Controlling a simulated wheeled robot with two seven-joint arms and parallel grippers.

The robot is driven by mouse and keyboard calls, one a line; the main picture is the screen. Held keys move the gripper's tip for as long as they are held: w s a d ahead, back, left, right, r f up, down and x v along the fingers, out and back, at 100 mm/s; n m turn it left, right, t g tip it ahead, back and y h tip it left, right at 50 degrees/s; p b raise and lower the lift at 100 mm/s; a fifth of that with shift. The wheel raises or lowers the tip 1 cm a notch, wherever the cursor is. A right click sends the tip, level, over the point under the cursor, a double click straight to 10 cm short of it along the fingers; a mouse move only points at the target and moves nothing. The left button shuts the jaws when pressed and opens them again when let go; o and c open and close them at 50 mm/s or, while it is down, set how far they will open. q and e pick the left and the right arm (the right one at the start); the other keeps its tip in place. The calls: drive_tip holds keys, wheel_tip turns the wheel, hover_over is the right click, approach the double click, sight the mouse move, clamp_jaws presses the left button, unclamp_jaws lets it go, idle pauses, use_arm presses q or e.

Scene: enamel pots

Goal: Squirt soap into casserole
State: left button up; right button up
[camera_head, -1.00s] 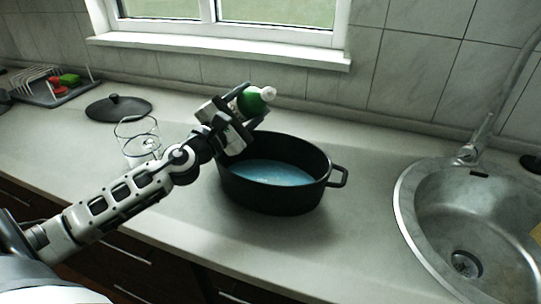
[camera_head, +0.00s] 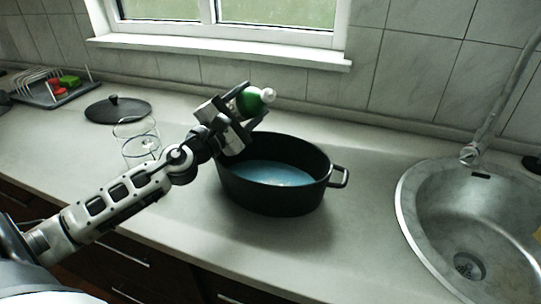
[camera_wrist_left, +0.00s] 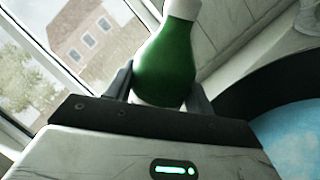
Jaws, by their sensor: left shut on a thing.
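A black oval casserole (camera_head: 285,199) stands on the counter with blue liquid (camera_head: 268,173) inside; part of it also shows in the left wrist view (camera_wrist_left: 245,93). My left gripper (camera_head: 246,107) is shut on a green soap bottle (camera_head: 247,100) with a white cap. It holds the bottle tilted, with the cap toward the right, above the casserole's far left rim. In the left wrist view the green bottle (camera_wrist_left: 168,62) sits between the two dark fingers. The bottle's lower part is hidden by the gripper. My right gripper is not in view.
A black lid (camera_head: 118,108) lies on the counter at the back left. A clear glass container (camera_head: 139,145) stands behind my left forearm. A dish rack (camera_head: 48,90) with red and green items is far left. A metal sink (camera_head: 470,220) is at right. The window sill (camera_head: 220,51) runs behind.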

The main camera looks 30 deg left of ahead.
use_arm(q)
drive_tip(key=shift+m+b, duration=0.3)
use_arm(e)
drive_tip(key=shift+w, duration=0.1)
use_arm(q)
drive_tip(key=shift+a+f+m+b, duration=0.1)
drive_tip(key=shift+a+m+b, duration=0.1)
drive_tip(key=shift+m+b, duration=0.3)
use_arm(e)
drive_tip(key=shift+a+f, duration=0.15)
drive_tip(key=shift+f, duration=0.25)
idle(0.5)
use_arm(q)
drive_tip(key=shift+b, duration=0.3)
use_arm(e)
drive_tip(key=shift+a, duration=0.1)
use_arm(q)
drive_tip(key=shift+w+a+r+m+h, duration=0.1)
drive_tip(key=shift+a+r+m+h, duration=0.1)
drive_tip(key=shift+m+h, duration=0.25)
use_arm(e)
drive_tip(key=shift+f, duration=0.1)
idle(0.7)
use_arm(q)
drive_tip(key=shift+r+m+b, duration=0.15)
drive_tip(key=shift+m+b, duration=0.1)
drive_tip(key=shift+b, duration=0.15)
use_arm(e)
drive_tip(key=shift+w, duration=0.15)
